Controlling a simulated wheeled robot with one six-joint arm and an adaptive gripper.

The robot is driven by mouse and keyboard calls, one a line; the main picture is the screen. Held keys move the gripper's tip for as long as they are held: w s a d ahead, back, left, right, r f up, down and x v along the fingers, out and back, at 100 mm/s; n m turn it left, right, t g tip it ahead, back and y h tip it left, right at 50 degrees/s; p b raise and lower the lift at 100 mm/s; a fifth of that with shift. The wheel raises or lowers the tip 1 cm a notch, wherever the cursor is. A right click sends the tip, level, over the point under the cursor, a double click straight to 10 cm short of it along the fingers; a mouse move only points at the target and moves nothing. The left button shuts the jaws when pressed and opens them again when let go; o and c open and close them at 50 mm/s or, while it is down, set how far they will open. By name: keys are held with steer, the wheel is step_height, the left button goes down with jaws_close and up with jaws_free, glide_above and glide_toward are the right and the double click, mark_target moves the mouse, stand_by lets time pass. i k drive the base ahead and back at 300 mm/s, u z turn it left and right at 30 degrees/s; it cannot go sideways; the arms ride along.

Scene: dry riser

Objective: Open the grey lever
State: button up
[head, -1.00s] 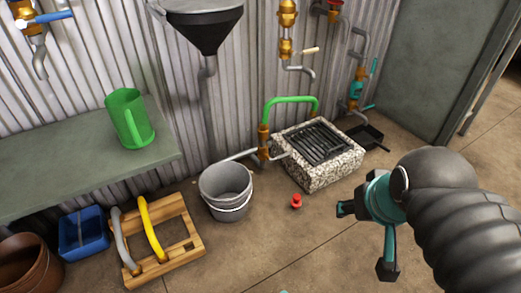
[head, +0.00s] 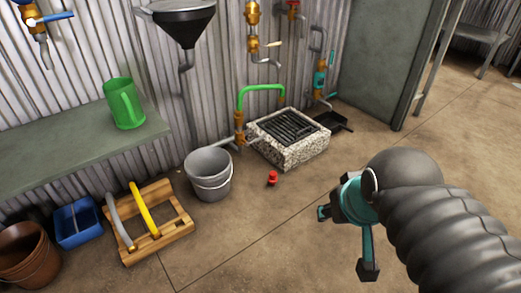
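A curved grey bar (head: 119,222), which looks like the grey lever, sits on a wooden frame (head: 178,240) on the floor at the lower left. It arches from the back of the frame to its front rail, beside a similar yellow bar (head: 145,208). My gripper (head: 345,241), teal and black, is at the lower right, well to the right of the frame. Its two fingers are spread wide with nothing between them. It touches nothing that I can see.
A blue bin (head: 77,224) and brown pots (head: 28,258) are at left. A bench (head: 60,160) holds a green jug (head: 124,104). Front floor is clear.

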mark_target(259, 139)
steer(key=z, duration=0.4)
steer(key=i, duration=1.25)
steer(key=u, duration=0.4)
